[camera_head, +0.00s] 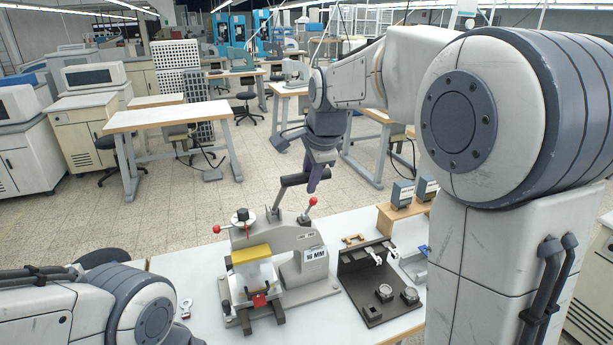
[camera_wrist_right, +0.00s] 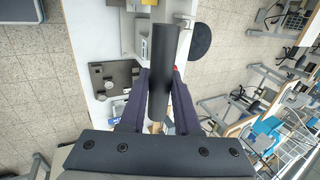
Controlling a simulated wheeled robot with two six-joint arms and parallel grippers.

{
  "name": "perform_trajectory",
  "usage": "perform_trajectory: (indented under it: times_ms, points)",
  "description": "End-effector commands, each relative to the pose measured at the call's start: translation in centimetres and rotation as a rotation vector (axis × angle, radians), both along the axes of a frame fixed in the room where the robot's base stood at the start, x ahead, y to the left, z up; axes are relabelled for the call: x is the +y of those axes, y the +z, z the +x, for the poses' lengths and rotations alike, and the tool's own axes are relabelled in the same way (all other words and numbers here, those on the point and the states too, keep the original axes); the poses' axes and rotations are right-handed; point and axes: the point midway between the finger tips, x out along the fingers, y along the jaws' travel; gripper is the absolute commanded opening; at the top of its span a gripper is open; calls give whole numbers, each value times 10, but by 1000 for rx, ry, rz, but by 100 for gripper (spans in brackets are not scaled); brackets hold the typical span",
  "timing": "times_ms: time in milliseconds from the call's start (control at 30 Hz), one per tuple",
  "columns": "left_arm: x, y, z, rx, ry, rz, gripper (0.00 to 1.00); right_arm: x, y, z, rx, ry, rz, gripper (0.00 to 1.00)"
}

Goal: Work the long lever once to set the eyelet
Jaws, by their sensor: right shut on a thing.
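The grey eyelet press (camera_head: 292,243) stands on the white bench. Its long lever (camera_head: 277,198) rises from the press body, with a black cylindrical grip (camera_head: 294,180) at the top. My right gripper (camera_head: 312,178) comes from above and is shut on this grip. In the right wrist view the black grip (camera_wrist_right: 163,60) lies between the two dark fingers of the right gripper (camera_wrist_right: 158,95). A yellow block (camera_head: 251,255) sits at the press front above a white sheet (camera_head: 255,277). The eyelet itself is too small to tell. My left gripper is outside the view.
A smaller red-knobbed handle (camera_head: 313,201) stands close right of the lever. A dark tray (camera_head: 352,290) with round dies lies right of the press. A wooden stand (camera_head: 398,212) with small boxes is behind it. A key-like tag (camera_head: 185,308) lies left.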

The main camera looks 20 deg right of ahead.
Motion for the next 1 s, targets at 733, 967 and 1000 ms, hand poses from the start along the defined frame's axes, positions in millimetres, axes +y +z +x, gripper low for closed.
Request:
perform_trajectory:
  times_ms: [733,967,1000]
  points:
    - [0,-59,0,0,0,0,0,-2,-54,-44,2,0,0,0]
    - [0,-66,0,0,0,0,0,-2,-62,-52,3,0,0,0]
    - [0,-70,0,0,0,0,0,-2,-66,-53,3,0,0,0]
